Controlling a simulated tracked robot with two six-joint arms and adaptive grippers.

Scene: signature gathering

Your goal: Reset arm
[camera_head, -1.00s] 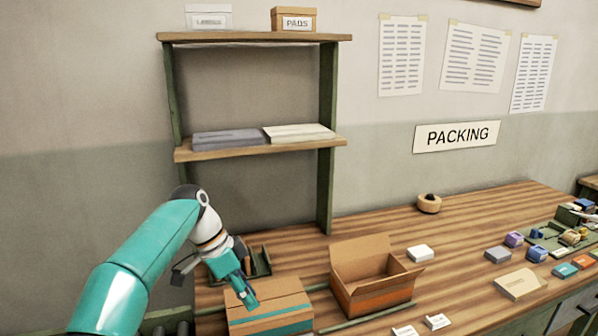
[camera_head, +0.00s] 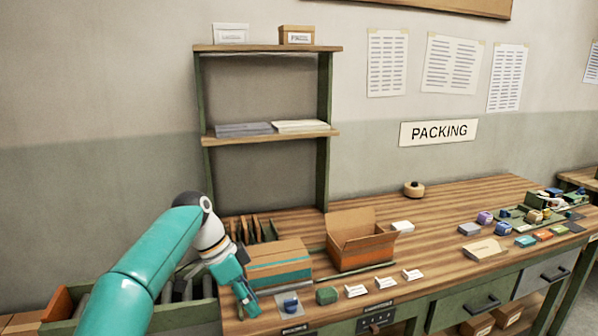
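My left arm comes in from the lower left, teal with a white and black wrist. My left gripper (camera_head: 246,300) points down at the front left edge of the bench, left of a closed cardboard box with a teal stripe (camera_head: 278,264). I see its fingers nearly edge-on, so the gap between them cannot be made out. I see nothing clearly held. My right gripper is not in view.
The wooden bench (camera_head: 450,212) holds an open box (camera_head: 358,243), a green block (camera_head: 326,295), white cards (camera_head: 384,282) and small coloured items at right. A shelf (camera_head: 270,137) stands behind. A roller conveyor (camera_head: 185,312) lies left.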

